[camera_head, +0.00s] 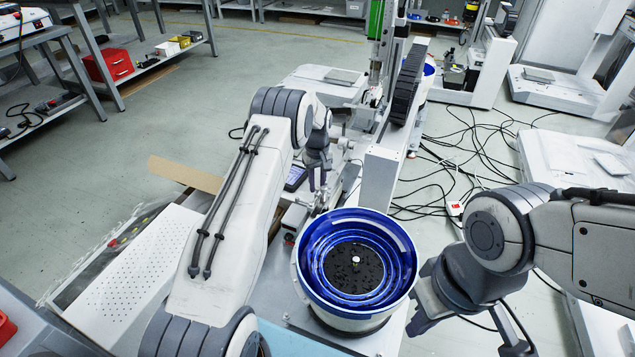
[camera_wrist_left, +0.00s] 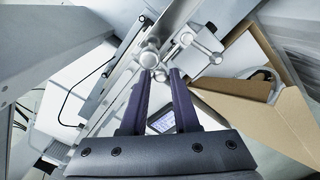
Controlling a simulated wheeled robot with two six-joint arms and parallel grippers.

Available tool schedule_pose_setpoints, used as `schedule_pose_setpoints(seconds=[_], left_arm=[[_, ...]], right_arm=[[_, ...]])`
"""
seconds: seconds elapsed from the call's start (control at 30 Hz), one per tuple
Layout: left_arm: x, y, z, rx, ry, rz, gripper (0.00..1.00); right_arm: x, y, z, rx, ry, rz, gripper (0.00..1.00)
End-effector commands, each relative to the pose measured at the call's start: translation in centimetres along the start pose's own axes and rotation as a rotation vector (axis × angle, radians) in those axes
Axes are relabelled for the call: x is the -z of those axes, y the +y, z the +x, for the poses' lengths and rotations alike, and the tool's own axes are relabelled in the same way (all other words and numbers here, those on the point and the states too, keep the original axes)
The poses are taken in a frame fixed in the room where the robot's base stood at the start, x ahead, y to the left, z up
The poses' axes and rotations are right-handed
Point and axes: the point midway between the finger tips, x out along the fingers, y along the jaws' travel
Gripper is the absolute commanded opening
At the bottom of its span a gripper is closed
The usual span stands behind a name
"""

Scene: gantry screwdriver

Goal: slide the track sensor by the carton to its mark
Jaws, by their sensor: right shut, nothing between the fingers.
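A pale metal rail with round-knobbed fittings runs diagonally across the left wrist view. One fitting (camera_wrist_left: 151,58) is just beyond my left fingertips (camera_wrist_left: 160,75); another bracket-like fitting (camera_wrist_left: 207,45) is farther right, by the open cardboard carton (camera_wrist_left: 248,62). I cannot tell for certain which is the track sensor, and its mark cannot be made out. My left fingers are apart with a gap and nothing clearly held between them. In the head view my left gripper (camera_head: 318,178) points down over the track. A carton flap (camera_head: 185,173) shows left of my arm. My right gripper (camera_head: 424,308) is shut and empty beside the blue bowl.
A blue-lined bowl feeder (camera_head: 357,222) stands at front centre. A small screen (camera_head: 295,178) sits beside the track. The gantry column (camera_head: 383,50) rises behind. Cables (camera_head: 455,150) lie on the floor at right. A white perforated panel (camera_head: 135,258) is at left.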

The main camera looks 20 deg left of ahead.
Motion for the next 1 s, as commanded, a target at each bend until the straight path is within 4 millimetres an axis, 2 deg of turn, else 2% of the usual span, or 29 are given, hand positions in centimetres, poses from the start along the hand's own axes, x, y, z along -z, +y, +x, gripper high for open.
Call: schedule_pose_setpoints(seconds=[0.33,0.43,0.8,1.0], left_arm=[[0.0,0.0,-0.1,0.000,0.001,0.000,0.51],[0.1,0.0,-0.8,-0.001,0.002,0.000,0.51],[0.0,0.1,-7.8,-0.001,0.002,0.000,0.51],[0.0,0.0,-10.1,-0.001,0.001,0.001,0.51]], right_arm=[[0.0,0.0,0.0,0.000,0.000,0.000,0.00],[0.0,0.0,-0.4,0.000,0.000,0.000,0.00],[0.2,-0.3,-3.9,0.000,0.000,0.000,0.00],[0.3,-0.3,-4.8,0.000,0.000,0.000,0.00]])
